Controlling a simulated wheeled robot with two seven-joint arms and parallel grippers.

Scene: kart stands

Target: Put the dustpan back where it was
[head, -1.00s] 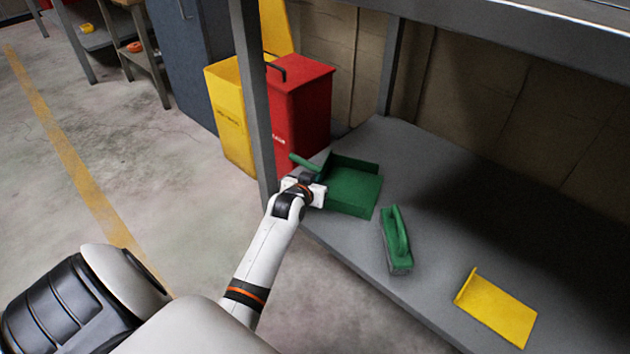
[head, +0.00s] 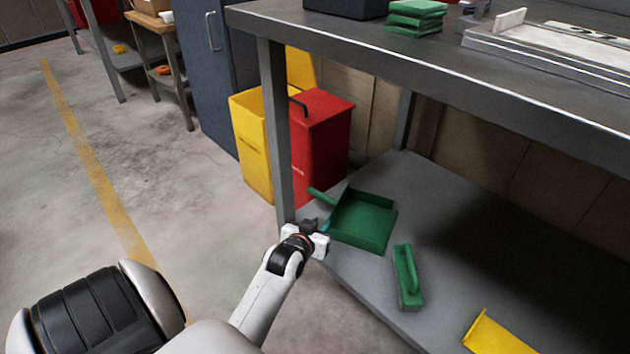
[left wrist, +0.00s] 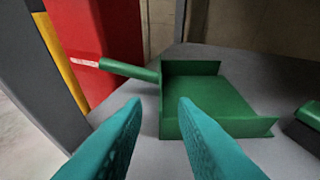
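The green dustpan (head: 365,219) lies on the grey lower shelf (head: 340,262) of the workbench, near its left leg, its handle pointing to the upper left. In the left wrist view the dustpan (left wrist: 215,106) is ahead of my fingers, and its handle (left wrist: 128,69) lies beyond the fingertips. My left gripper (head: 318,230) is at the shelf's front edge beside the dustpan. In the left wrist view its two teal fingers (left wrist: 160,103) are apart with nothing between them. My right gripper is not in view.
A green brush (head: 407,277) and a yellow piece (head: 495,335) lie on the shelf to the right. The bench leg (head: 277,130) stands close to my left gripper. Red (head: 325,135) and yellow (head: 250,140) bins stand behind it. The upper bench top (head: 430,65) overhangs the shelf.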

